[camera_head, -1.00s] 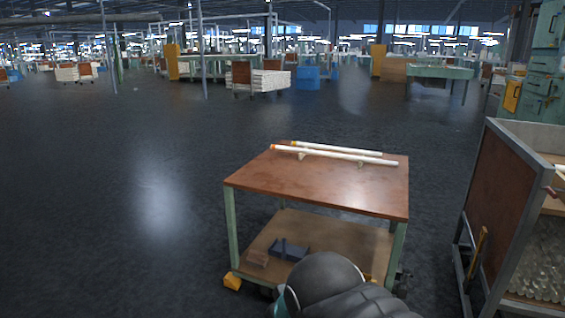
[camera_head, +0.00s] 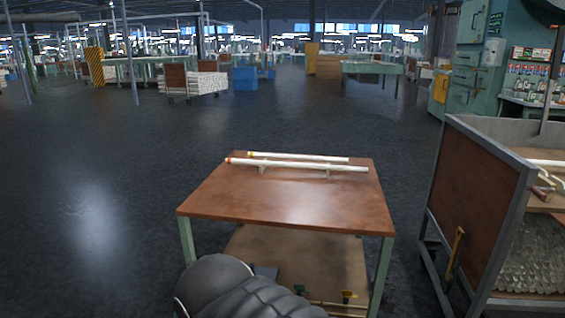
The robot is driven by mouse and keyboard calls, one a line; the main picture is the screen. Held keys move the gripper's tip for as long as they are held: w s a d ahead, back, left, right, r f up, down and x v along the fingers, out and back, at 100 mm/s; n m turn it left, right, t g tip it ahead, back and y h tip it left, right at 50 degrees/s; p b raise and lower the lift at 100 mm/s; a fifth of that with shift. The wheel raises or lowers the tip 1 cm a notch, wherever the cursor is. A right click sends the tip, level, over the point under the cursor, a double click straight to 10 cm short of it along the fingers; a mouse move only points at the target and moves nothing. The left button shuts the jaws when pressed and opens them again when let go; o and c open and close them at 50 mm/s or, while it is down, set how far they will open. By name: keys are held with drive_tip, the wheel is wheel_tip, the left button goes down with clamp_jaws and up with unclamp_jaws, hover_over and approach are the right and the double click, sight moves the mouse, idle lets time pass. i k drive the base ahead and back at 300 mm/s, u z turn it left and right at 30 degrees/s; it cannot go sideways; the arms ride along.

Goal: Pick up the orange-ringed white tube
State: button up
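Two long white tubes lie side by side on small supports across the far part of a brown-topped table (camera_head: 285,205). The nearer tube (camera_head: 300,166) has an orange-red ring at its left end. The farther tube (camera_head: 300,156) has a yellowish ring at its left end. Both lie roughly left to right and look level. A dark rounded part of my own arm shows at the bottom, in front of the table. My gripper is not in view.
The table's lower shelf (camera_head: 300,255) is partly hidden by my arm. A cart (camera_head: 475,200) with brown side panels and glass pieces inside stands close on the right. Open dark floor (camera_head: 110,190) lies to the left and beyond the table.

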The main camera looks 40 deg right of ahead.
sight(245, 161)
drive_tip(key=z, duration=0.35)
drive_tip(key=i, duration=0.75)
drive_tip(key=z, duration=0.65)
